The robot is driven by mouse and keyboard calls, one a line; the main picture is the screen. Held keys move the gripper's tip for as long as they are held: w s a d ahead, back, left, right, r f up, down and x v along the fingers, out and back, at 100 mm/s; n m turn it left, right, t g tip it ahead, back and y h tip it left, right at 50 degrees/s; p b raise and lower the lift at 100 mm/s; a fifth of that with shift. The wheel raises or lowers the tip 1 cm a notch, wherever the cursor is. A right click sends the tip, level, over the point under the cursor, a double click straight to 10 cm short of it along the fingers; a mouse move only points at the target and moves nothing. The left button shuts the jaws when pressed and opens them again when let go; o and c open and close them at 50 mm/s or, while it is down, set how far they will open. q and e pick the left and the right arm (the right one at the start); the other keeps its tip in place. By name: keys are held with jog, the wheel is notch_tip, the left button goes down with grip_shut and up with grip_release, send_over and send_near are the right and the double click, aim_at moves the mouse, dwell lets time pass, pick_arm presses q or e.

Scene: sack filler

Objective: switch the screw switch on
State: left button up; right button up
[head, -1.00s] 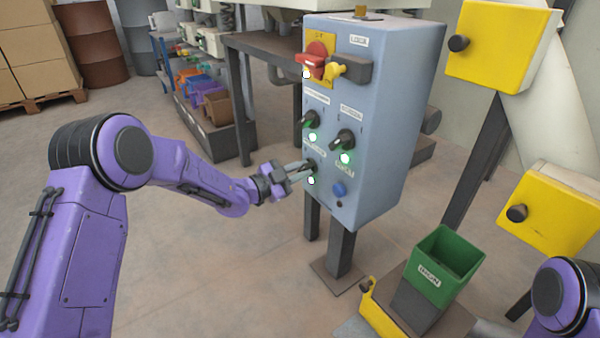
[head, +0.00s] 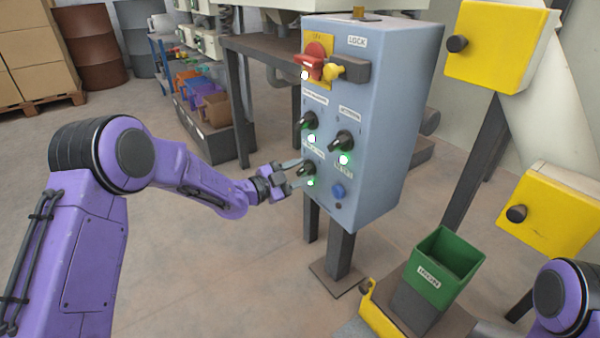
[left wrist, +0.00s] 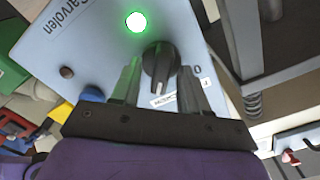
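The control box (head: 375,120) carries several black rotary knobs. The lower left knob (head: 306,168) appears to be the screw switch; its label is too small to read with certainty. The lamp (head: 310,183) just below it glows green. In the left wrist view the same knob (left wrist: 160,66) sits between my spread fingers, with gaps on both sides, and its green lamp (left wrist: 136,22) is lit. My left gripper (head: 297,175) is open around the knob, close to the panel. My right gripper is out of view.
Two other knobs (head: 307,120) (head: 342,141) have green lamps below them. A red main switch (head: 314,60) with a yellow part is above, and a blue button (head: 338,190) is at lower right. A green bin (head: 447,265) stands right of the box.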

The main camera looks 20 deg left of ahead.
pick_arm(q)
jog(key=shift+s+a, duration=0.2)
jog(key=shift+a, duration=0.05)
jog(key=p+v, duration=0.3)
jog(key=v, duration=0.7)
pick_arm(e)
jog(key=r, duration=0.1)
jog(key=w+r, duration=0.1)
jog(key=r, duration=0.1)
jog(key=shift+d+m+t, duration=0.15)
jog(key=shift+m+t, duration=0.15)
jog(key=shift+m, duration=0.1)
